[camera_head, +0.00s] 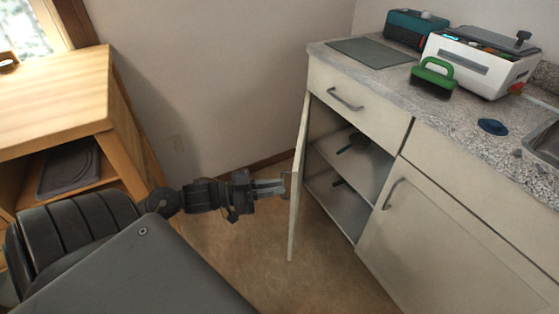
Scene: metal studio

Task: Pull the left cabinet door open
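The left cabinet door (297,190) stands swung wide open and shows almost edge-on. Its outer face is turned toward the left. My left gripper (279,187) reaches in from the left, with its fingertips at the outer face of the door around mid-height. The fingers look close together, but the door's handle is hard to make out there, so a grip on it cannot be confirmed. The open cabinet (345,165) shows grey shelves with small dark items on them. My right gripper is not in view.
A drawer (357,101) above the opening and the right cabinet door (435,235) are shut. The counter (430,110) holds a green-handled item (433,76), a white box (480,62) and a teal box (414,28). A wooden desk (60,90) stands left. Floor below the door is clear.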

